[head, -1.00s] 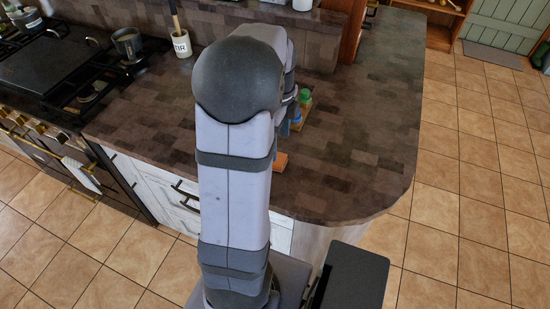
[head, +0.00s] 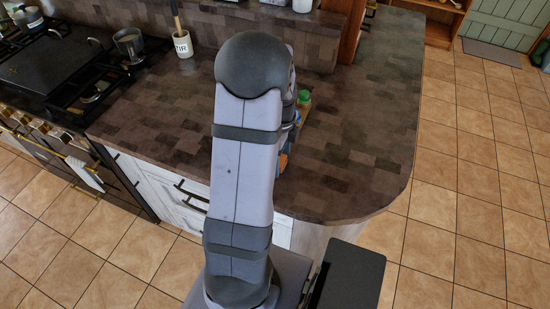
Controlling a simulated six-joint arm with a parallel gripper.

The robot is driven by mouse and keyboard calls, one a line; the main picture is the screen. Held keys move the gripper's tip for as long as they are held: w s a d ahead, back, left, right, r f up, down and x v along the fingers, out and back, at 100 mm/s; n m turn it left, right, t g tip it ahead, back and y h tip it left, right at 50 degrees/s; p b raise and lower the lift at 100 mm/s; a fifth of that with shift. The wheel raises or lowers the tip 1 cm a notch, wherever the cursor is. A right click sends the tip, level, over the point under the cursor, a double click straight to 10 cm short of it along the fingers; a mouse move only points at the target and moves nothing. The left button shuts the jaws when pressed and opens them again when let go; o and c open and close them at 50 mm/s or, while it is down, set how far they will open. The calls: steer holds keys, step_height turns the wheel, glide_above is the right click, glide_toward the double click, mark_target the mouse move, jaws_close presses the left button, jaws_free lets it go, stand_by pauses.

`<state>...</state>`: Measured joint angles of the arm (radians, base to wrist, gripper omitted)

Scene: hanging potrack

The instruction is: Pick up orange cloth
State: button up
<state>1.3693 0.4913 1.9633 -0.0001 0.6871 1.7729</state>
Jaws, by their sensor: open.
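A small strip of the orange cloth (head: 283,162) shows on the dark countertop, at the right edge of my arm. My arm hides the rest of it. My gripper (head: 288,146) is mostly hidden behind my arm. Only a narrow grey and blue part of it shows, low by the counter and just above the orange strip in the picture. It is open. Whether its fingers touch the cloth or stand around it cannot be seen.
A green-topped item (head: 304,97) stands on the counter (head: 350,130) just beyond my gripper. The counter's right side is clear.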

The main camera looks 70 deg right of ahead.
steer(key=shift+f, duration=0.1)
steer(key=c, duration=1.2)
step_height(320, 180, up, 10)
steer(key=shift+r+b, duration=0.1)
steer(key=shift+b, duration=1.15)
